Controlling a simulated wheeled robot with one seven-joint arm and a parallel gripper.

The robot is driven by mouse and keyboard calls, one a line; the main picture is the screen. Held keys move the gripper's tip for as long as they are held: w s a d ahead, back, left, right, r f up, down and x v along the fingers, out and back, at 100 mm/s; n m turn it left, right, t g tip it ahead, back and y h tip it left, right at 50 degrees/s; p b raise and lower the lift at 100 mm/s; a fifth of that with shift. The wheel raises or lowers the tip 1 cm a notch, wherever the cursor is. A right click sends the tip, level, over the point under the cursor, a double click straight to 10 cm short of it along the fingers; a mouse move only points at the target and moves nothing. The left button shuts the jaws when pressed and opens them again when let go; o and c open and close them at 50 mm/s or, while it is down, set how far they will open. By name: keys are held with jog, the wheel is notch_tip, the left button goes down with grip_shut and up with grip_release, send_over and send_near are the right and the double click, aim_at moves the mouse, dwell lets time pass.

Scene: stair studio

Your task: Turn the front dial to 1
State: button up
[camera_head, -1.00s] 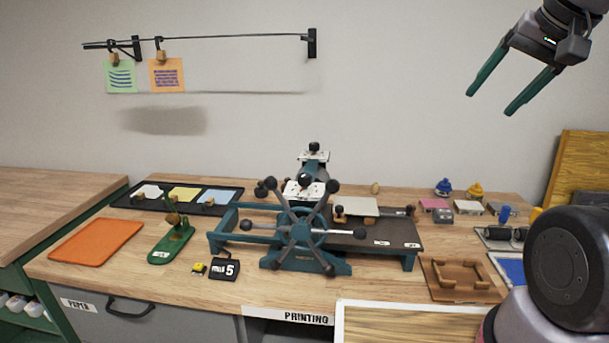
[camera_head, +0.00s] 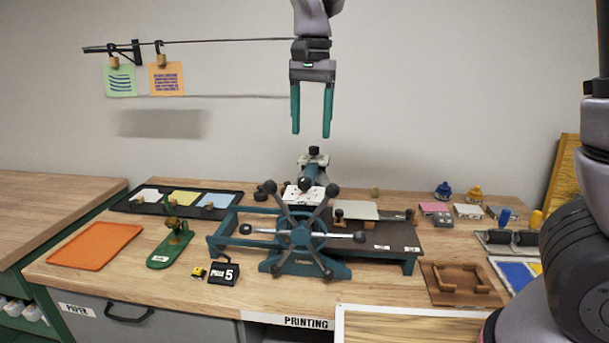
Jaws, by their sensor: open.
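The teal press (camera_head: 335,262) stands on the bench with a spoked wheel at its front. Two white plates with black knobs sit on top of it, one behind the other. The front dial (camera_head: 304,184) is the nearer knob, partly behind the wheel's spokes; its setting is too small to read. The rear dial (camera_head: 314,151) sits higher and farther back. My gripper (camera_head: 311,134) points down with its two teal fingers apart and empty. In the picture it hangs just above the rear dial, touching nothing.
A black tray of coloured paper (camera_head: 180,199), an orange mat (camera_head: 95,244) and a green stapler-like tool (camera_head: 171,244) lie left of the press. Ink pots (camera_head: 445,191) and a wooden frame (camera_head: 461,284) are at right. A rail with two hung cards (camera_head: 166,78) is on the wall.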

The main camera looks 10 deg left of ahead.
aim_at(304, 179)
jog(key=f, duration=0.3)
jog(key=a+f, duration=0.1)
jog(key=f, duration=0.7)
jog(key=shift+s+a+f, duration=0.15)
jog(key=shift+s+f, duration=0.05)
jog(key=shift+s, duration=0.05)
grip_shut()
